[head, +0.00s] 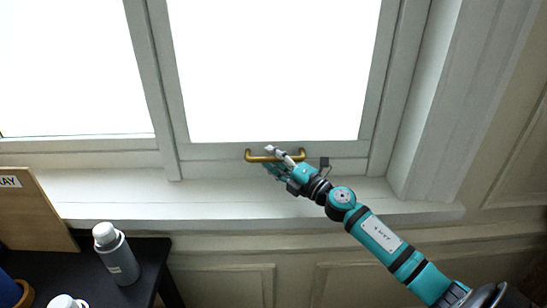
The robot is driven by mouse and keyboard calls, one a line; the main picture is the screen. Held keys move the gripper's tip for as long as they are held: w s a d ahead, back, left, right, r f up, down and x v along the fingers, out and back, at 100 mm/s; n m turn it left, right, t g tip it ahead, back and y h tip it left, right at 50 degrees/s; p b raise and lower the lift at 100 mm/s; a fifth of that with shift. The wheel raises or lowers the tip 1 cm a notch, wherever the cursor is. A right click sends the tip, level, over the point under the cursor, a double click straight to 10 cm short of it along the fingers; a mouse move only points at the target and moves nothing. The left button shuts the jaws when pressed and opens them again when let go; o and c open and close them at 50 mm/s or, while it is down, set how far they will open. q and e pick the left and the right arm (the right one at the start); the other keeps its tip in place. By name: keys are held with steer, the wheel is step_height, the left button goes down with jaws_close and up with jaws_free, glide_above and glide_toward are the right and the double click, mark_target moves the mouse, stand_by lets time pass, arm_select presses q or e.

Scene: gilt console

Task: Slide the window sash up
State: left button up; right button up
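The window sash (220,151) is a pale frame around a bright white pane, with its bottom rail just above the sill. A brass bar handle (254,157) is fixed on that rail. My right gripper (271,157) is at the handle, its fingers overlapping the middle of the bar. The fingers and the gripper body hide part of the bar, so I cannot tell whether they are closed around it. My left gripper is not in view.
The white window sill (130,200) is clear. A dark table (148,254) at the lower left holds a grey bottle (118,259), a second white-capped bottle (66,301) and a wooden board (40,220). The window's right jamb (428,110) stands beside the sash.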

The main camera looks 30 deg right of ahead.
jaws_close()
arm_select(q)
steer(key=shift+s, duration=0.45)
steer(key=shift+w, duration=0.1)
